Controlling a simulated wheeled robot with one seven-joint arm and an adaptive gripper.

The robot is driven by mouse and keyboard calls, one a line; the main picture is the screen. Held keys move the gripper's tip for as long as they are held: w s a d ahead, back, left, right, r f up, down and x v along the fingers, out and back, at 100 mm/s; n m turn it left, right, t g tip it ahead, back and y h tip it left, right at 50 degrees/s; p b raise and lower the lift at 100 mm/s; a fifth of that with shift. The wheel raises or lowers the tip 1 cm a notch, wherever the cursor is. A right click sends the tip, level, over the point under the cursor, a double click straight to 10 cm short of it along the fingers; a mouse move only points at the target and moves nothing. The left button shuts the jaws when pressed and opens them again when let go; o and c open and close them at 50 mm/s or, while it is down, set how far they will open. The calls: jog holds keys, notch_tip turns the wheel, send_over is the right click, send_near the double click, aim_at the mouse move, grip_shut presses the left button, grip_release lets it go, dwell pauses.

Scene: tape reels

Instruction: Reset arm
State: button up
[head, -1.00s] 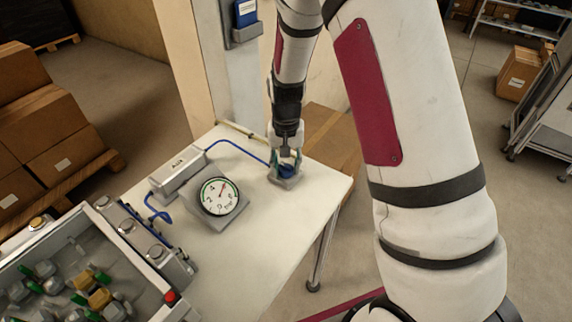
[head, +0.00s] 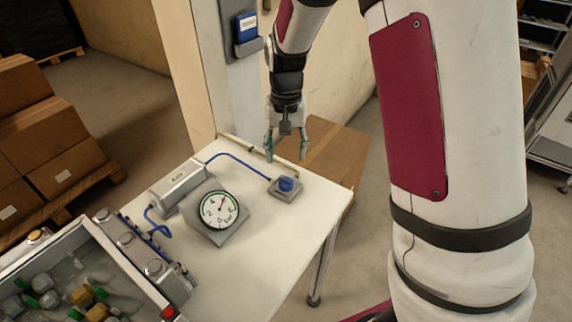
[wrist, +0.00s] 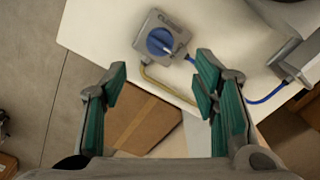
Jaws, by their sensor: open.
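My gripper (head: 285,143) is open and empty, held above the far right part of the white table (head: 268,228). Its two teal-padded fingers also show spread apart in the wrist view (wrist: 163,95). A blue knob (head: 286,184) on a grey base sits on the table below the gripper, apart from it. In the wrist view the knob (wrist: 160,42) lies beyond the fingertips. A blue hose (head: 240,163) runs from the knob's base to a grey box (head: 178,184). A round gauge (head: 219,210) on a grey block stands in front of the box.
A grey bin (head: 103,248) holding several small fittings stands at the lower left. Cardboard boxes (head: 50,140) are stacked on the left, and another carton (head: 335,152) is behind the table. A post (head: 230,75) with a blue item rises behind the table.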

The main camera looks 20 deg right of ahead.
jog(key=shift+r, duration=1.05)
